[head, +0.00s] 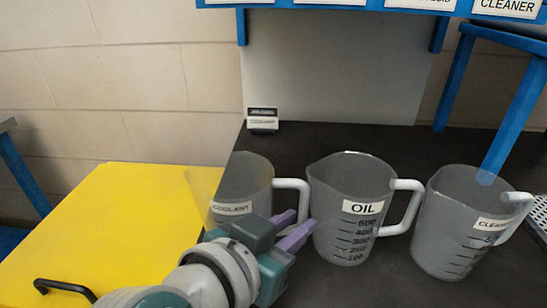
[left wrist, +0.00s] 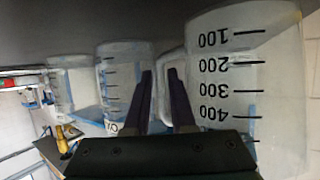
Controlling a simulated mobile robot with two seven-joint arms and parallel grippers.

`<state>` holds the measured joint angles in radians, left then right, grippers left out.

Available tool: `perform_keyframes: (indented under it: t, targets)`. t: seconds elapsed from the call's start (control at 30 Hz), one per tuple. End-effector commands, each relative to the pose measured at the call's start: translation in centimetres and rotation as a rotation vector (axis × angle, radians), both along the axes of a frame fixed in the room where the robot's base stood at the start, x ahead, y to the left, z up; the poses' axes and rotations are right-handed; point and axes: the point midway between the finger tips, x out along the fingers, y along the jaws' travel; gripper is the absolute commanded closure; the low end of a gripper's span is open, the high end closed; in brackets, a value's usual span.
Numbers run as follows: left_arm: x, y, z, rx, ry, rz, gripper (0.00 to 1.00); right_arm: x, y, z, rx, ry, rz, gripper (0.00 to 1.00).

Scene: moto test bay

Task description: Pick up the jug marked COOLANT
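The COOLANT jug (head: 228,180), clear with a white handle (head: 304,199), stands at the left end of the dark bench, its lower part hidden by my left arm. My left gripper (head: 305,217) is open, its two purple fingers at the lower part of this handle. In the left wrist view, the jug (left wrist: 245,75) fills the right side, upside down. Its handle (left wrist: 163,62) shows between the fingertips (left wrist: 161,72), with a gap on either side; I cannot tell how deep it sits between them. My right gripper is not in view.
The OIL jug (head: 345,225) stands close right of the fingers, and the CLEANER jug (head: 450,235) is further right. A yellow surface (head: 100,230) with a black handle lies left. A small label stand (head: 262,119) is behind. A blue shelf (head: 340,6) hangs above.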

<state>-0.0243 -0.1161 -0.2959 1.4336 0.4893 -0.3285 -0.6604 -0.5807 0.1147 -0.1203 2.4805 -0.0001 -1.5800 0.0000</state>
Motion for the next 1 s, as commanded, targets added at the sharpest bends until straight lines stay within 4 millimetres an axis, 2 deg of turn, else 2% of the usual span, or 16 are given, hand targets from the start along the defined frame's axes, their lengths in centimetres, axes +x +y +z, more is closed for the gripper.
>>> perform_keyframes:
  t: [0.27,0.43,0.5,1.0]
  targets:
    - [-0.10,0.00,-0.30,0.001,0.001,-0.001,0.77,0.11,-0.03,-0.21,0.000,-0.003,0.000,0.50]
    - [-0.10,0.00,-0.30,0.001,0.001,-0.001,0.96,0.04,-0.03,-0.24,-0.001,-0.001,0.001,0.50]
    - [-0.10,0.00,-0.30,0.001,0.001,-0.001,1.00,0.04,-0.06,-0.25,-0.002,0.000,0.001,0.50]
    - [-0.07,-0.01,-0.25,0.001,0.000,0.000,1.00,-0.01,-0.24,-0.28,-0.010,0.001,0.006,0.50]
